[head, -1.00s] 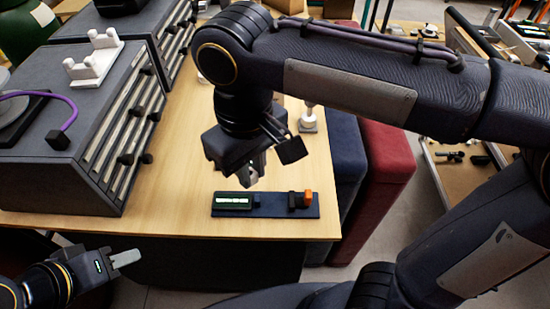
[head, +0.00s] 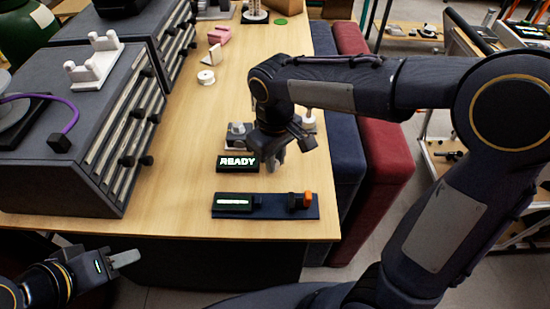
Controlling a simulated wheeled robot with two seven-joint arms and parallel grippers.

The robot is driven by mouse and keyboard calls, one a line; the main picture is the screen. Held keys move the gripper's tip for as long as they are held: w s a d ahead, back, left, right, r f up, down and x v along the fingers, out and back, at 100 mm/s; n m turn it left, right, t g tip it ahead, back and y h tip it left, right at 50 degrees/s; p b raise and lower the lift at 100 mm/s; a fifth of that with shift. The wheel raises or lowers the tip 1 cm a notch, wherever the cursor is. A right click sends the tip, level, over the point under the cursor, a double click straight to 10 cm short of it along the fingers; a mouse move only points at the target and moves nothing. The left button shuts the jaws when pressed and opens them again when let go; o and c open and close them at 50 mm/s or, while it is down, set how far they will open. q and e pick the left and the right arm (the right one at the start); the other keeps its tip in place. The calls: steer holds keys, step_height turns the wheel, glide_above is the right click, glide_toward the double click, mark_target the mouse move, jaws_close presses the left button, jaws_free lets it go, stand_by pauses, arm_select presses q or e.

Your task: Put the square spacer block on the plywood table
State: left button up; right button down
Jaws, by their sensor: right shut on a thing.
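My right gripper (head: 277,163) reaches over the wood-topped table (head: 180,190), pointing down just right of a black display reading READY. It is shut on a small grey thing, mostly hidden by the fingers. I cannot make out whether this is the square spacer block, and I see no other clear square block. I cannot tell how high the jaws are above the table. My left gripper (head: 125,258) is low at the left, in front of the table edge; I cannot tell whether its jaws are open.
The READY display (head: 238,162) stands behind a dark blue board (head: 270,212) with a small screen and an orange part. A white spool (head: 206,78) and a pink holder (head: 219,34) stand further back. Grey drawer cabinets (head: 75,130) fill the left. The table's middle-left is clear.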

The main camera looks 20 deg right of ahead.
steer(key=shift+f, duration=0.25)
steer(key=shift+f, duration=0.15)
steer(key=c, duration=1.3)
jaws_free()
steer(key=shift+c, duration=0.2)
step_height(320, 180, up, 12)
steer(key=r, duration=0.1)
steer(key=s+d+f+m+t+y, duration=0.1)
steer(key=s+d+f+m, duration=0.1)
steer(key=s, duration=0.3)
steer(key=s+d+f+m+t+y, duration=0.1)
steer(key=s+d+f+m+t, duration=0.1)
steer(key=s+d+f, duration=0.1)
steer(key=s+d+f+m+t+y+p, duration=0.1)
steer(key=s+d+f+m+t, duration=0.1)
steer(key=s, duration=0.5)
steer(key=shift+s+d+f+m+y, duration=0.2)
steer(key=shift+d+f+m+y, duration=0.25)
steer(key=shift+d+f, duration=0.5)
steer(key=shift+s+f+m+t, duration=0.25)
steer(key=shift+f+m+t, duration=0.05)
steer(key=shift+f+m, duration=0.05)
